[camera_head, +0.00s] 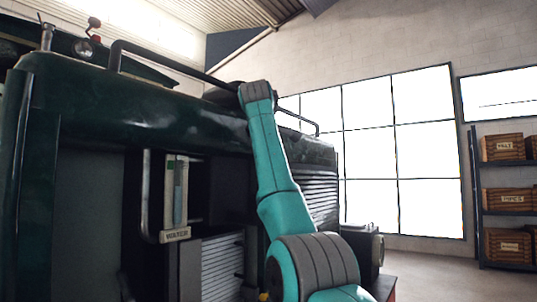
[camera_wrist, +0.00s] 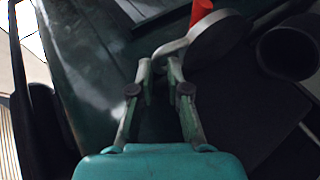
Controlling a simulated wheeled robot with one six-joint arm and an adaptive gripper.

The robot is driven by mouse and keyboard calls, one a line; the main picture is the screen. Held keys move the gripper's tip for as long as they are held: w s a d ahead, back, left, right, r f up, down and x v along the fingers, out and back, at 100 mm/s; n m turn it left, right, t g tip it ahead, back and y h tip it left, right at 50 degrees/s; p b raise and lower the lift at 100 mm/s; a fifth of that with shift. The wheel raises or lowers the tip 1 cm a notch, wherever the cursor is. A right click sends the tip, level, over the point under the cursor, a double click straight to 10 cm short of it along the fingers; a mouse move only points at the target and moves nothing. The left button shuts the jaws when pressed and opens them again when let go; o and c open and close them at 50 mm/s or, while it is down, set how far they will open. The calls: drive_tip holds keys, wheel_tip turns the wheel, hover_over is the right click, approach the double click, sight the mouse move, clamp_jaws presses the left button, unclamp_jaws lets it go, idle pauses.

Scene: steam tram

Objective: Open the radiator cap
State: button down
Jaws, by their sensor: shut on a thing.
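The radiator cap (camera_wrist: 220,40) is a dark round disc with a pale rim, at the upper right of the wrist view. A pale metal arm (camera_wrist: 172,47) runs from its left side, and a red piece (camera_wrist: 201,11) stands above it. My gripper (camera_wrist: 162,68) has its two fingertips at this pale arm, left of the disc, and is shut on it. The exact contact is partly hidden by the fingertips. The cap looks tilted, but I cannot tell how far open it is. In the head view my arm reaches to the tram's top and hides the gripper.
The dark green tram body (camera_head: 150,110) fills the left of the head view. A black handrail (camera_head: 175,62) runs along its top. A water gauge (camera_head: 176,200) is on its side. In the wrist view a dark pipe (camera_wrist: 290,50) lies right of the cap. Shelves with crates (camera_head: 503,200) stand far right.

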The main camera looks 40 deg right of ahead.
drive_tip(key=shift+w+f, duration=0.2)
drive_tip(key=shift+f, duration=0.55)
drive_tip(key=c, duration=1.3)
unclamp_jaws()
drive_tip(key=shift+o, duration=0.2)
drive_tip(key=shift+r, duration=0.35)
drive_tip(key=v, duration=1.2)
drive_tip(key=shift+r, duration=0.1)
